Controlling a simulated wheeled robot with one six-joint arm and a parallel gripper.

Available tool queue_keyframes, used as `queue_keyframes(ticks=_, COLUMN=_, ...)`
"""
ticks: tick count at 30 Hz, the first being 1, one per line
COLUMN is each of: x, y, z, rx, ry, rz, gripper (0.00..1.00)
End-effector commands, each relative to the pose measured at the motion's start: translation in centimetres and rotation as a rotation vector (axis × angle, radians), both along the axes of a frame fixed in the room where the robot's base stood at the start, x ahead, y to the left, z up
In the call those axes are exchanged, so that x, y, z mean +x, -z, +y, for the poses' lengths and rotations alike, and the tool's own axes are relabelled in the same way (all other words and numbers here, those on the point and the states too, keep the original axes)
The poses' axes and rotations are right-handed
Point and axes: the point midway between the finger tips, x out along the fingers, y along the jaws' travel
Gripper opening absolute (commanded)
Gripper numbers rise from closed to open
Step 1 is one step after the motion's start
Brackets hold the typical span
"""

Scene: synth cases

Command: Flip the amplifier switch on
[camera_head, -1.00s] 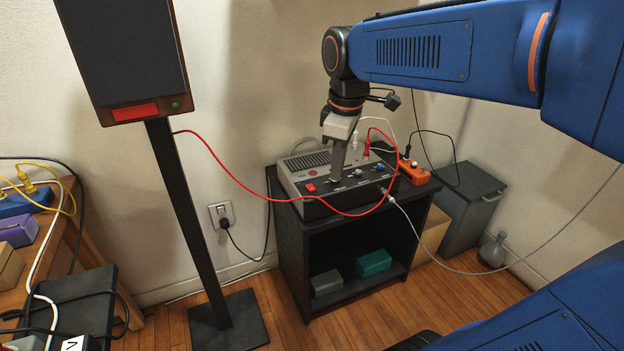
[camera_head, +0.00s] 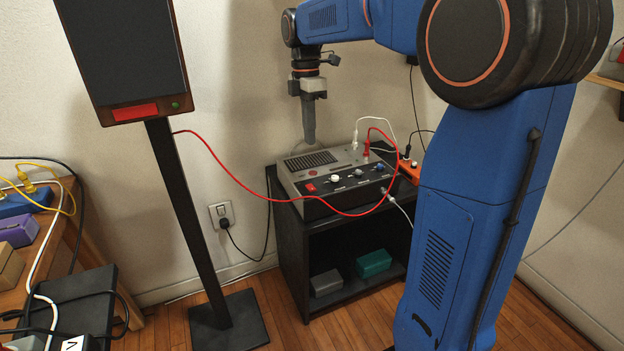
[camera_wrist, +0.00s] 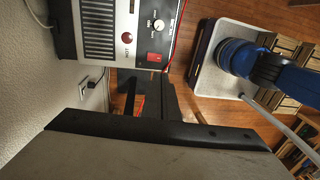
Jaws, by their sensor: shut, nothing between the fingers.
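The amplifier (camera_head: 352,165) is a grey box with a black sloped front panel, standing on a black cabinet. Its red switch (camera_head: 310,187) is at the panel's left end; several knobs are to its right. The switch also shows in the wrist view (camera_wrist: 154,58), near a white knob (camera_wrist: 158,25) and a round dark red button (camera_wrist: 127,38). I cannot tell which way the switch is tipped. My gripper (camera_head: 309,141) is shut and empty, pointing down above the amplifier's back left part, apart from it. Its fingers are not clearly identifiable in the wrist view.
A red cable loops across the amplifier's front. A tall speaker (camera_head: 125,55) on a black stand is left. A wall outlet (camera_head: 222,212) has a black plug. Boxes lie on the cabinet shelf.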

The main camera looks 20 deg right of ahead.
Motion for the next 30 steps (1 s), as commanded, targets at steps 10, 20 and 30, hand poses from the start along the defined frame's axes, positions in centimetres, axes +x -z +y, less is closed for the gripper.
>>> queue_keyframes(ticks=10, x=0.1, y=0.0, z=0.0, rx=0.000, ry=-0.004, rz=0.002, gripper=0.00)
queue_keyframes(ticks=20, x=-0.3, y=3.1, z=0.0, rx=0.000, ry=-0.004, rz=0.004, gripper=0.00)
queue_keyframes(ticks=30, x=-1.1, y=9.0, z=0.0, rx=0.000, ry=-0.003, rz=0.004, gripper=0.00)
